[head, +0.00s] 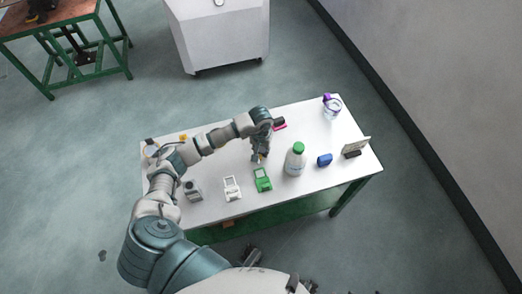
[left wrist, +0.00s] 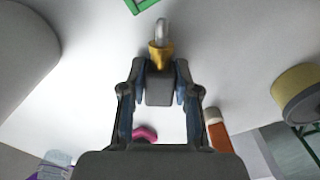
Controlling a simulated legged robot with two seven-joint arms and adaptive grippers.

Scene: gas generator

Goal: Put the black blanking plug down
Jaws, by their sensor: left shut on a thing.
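My left gripper (head: 260,159) is over the middle of the white table (head: 210,212), just behind the green device. In the left wrist view the left gripper (left wrist: 161,78) is shut on a dark block, the black blanking plug (left wrist: 160,90). A yellow piece with a pale, rounded end (left wrist: 160,54) shows at the fingertips; I cannot tell whether it is joined to the plug. In the head view the plug is too small to make out. My right gripper is not in view.
Near the gripper are a green device (head: 263,185), a white device (head: 232,189) and a green-capped bottle (head: 296,162). A blue object (head: 325,160), a small stand (head: 355,148) and a purple-topped jar (head: 332,106) stand to the right. A pink-and-black object (head: 280,124) lies behind.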

